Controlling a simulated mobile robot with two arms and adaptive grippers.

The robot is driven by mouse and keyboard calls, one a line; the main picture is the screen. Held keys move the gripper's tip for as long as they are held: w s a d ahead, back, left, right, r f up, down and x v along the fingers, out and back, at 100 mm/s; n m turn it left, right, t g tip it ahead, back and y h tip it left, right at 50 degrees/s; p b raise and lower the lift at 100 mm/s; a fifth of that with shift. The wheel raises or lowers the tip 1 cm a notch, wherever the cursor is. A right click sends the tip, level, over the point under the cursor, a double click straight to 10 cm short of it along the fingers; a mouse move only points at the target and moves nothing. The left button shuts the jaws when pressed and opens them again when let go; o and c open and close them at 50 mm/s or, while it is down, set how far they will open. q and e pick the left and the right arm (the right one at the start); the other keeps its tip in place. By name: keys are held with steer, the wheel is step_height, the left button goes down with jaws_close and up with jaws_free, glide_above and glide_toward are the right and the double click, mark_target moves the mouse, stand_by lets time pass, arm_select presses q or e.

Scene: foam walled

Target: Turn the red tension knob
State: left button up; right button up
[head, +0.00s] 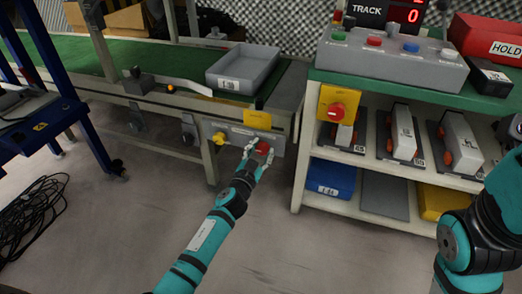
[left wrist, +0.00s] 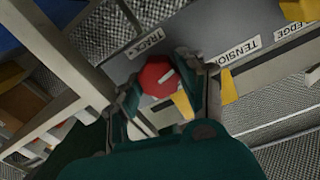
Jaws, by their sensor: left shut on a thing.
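The red tension knob (head: 264,147) is on a grey panel (head: 237,134) at the front of the conveyor frame. In the left wrist view the red knob (left wrist: 160,76) has a pale mark on its face and lies between the labels TRACK (left wrist: 146,43) and TENSION (left wrist: 238,51). My left gripper (head: 258,153) reaches the panel from below, its fingers on both sides of the knob and shut on it. The fingers also show in the left wrist view (left wrist: 166,82).
A yellow knob (head: 219,138) sits on the same panel, left of the red one. A grey tray (head: 243,68) stands on the green belt above. A shelf unit (head: 325,203) stands close on the right, with another red knob (head: 337,111) on a yellow plate. Cables (head: 30,210) lie on the floor at left.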

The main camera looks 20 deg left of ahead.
arm_select(q)
steer(key=m, duration=0.4)
steer(key=shift+m, duration=0.3)
steer(key=m, duration=0.6)
steer(key=shift+d, duration=0.1)
steer(key=m, duration=0.2)
steer(key=shift+m, duration=0.4)
steer(key=m, duration=0.4)
steer(key=shift+f+y, duration=0.1)
steer(key=shift+y, duration=0.2)
steer(key=shift+m, duration=1.6)
steer(key=o, duration=1.1)
steer(key=shift+o, duration=0.4)
